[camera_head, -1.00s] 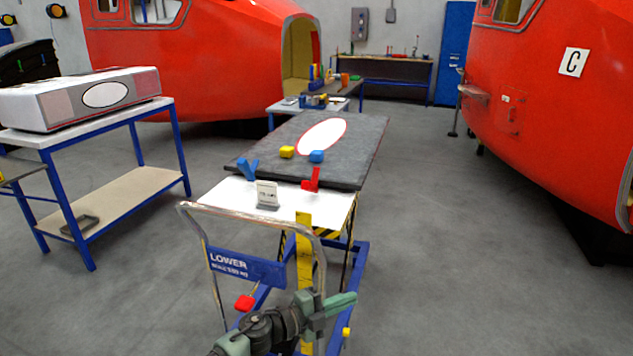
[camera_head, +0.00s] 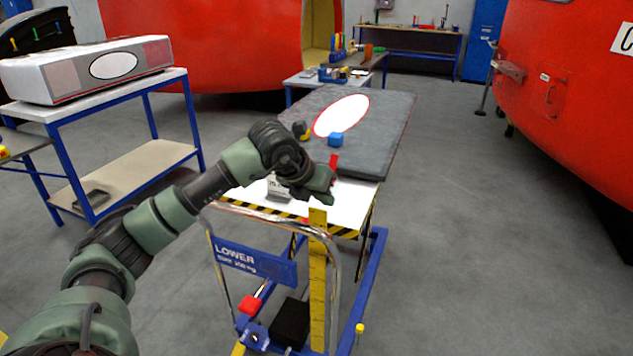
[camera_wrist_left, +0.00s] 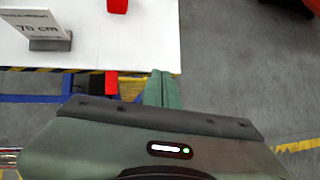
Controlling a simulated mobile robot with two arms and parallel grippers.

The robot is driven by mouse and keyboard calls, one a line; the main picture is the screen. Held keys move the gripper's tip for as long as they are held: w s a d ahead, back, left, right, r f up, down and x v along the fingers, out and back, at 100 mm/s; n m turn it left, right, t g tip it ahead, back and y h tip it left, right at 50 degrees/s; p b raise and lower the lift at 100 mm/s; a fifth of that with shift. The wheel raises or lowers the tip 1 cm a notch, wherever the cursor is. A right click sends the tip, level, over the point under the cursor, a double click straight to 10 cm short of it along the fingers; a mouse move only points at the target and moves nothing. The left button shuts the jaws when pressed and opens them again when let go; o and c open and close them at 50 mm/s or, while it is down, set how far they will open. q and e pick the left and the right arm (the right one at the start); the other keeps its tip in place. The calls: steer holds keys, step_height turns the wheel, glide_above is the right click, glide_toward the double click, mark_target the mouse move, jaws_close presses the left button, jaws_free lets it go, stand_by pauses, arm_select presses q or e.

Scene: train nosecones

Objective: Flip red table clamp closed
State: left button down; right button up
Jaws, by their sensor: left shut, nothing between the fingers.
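The red table clamp (camera_head: 333,162) stands upright at the near edge of the dark grey slab (camera_head: 392,140), on the lift table. Its lower part is hidden by my left gripper (camera_head: 326,190). My left gripper is at the near end of the white tabletop (camera_head: 352,190), just in front of the clamp in the picture. In the left wrist view its green fingers (camera_wrist_left: 162,90) are together and empty. A piece of the red clamp (camera_wrist_left: 117,5) shows at the top of that view, apart from the fingertips. My right gripper is out of view.
A sign (camera_wrist_left: 38,22) marked 70 cm stands on the tabletop. A blue block (camera_head: 336,139) and a partly hidden yellow block (camera_head: 305,136) lie on the slab. The trolley's metal handle (camera_head: 335,270) rises at the near end.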

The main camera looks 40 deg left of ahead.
arm_select(q)
steer(key=a+r+n+y, duration=0.1)
steer(key=a+r+y, duration=0.1)
steer(key=a, duration=0.4)
steer(key=shift+s+a+y, duration=0.2)
steer(key=shift+s+y, duration=0.2)
steer(key=shift+g, duration=0.3)
steer(key=p+x, duration=0.2)
steer(key=x, duration=0.7)
steer(key=shift+w+d+f, duration=0.1)
steer(key=shift+w+f, duration=0.1)
steer(key=shift+w, duration=0.05)
steer(key=shift+w+a+r+p, duration=0.25)
steer(key=shift+w+r+p, duration=0.4)
steer(key=shift+w+r, duration=0.5)
steer(key=shift+r, duration=0.3)
steer(key=shift+a, duration=0.1)
steer(key=shift+w, duration=0.1)
